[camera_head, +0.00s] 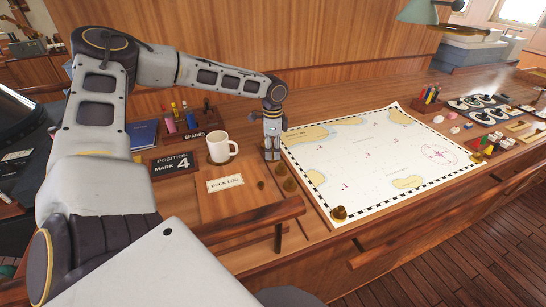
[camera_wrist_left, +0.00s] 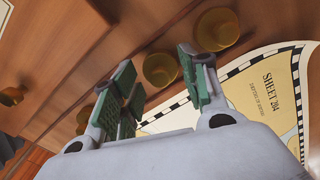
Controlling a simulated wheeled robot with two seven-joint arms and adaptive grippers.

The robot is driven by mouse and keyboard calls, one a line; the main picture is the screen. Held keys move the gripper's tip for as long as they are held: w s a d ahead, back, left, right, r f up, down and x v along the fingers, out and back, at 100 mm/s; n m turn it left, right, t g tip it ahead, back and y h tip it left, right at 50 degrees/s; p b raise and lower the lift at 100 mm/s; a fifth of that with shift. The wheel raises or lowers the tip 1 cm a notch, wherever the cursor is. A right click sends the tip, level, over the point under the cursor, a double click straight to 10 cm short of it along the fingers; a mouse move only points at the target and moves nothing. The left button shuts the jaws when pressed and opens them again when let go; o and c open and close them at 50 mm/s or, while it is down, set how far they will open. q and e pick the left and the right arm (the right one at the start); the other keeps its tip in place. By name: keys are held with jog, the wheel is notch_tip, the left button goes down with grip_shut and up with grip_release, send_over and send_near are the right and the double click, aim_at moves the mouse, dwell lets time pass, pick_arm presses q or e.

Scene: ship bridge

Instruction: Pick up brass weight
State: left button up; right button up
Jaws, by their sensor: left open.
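Several small round brass weights stand on the desk. Two, a nearer brass weight (camera_head: 290,185) and a farther brass weight (camera_head: 281,169), are in a row left of the chart; another brass weight (camera_head: 339,213) sits on the chart's near corner. My left gripper (camera_head: 272,156) points down at the far end of this row, open and empty. In the left wrist view, one brass weight (camera_wrist_left: 160,69) shows between the open fingers, apart from them. Another brass weight (camera_wrist_left: 218,29) lies beyond the right finger, and a third (camera_wrist_left: 84,119) left of the fingers. My right gripper is not in view.
A white mug (camera_head: 219,148) stands left of the gripper, with the deck log (camera_head: 225,183) in front of it. The chart (camera_head: 375,155) lies flat to the right. A wooden rail (camera_head: 250,222) runs along the near edge. Bottles stand behind the mug.

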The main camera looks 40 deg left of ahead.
pick_arm(q)
jog(key=shift+f, duration=0.2)
jog(key=shift+c, duration=0.4)
grip_shut()
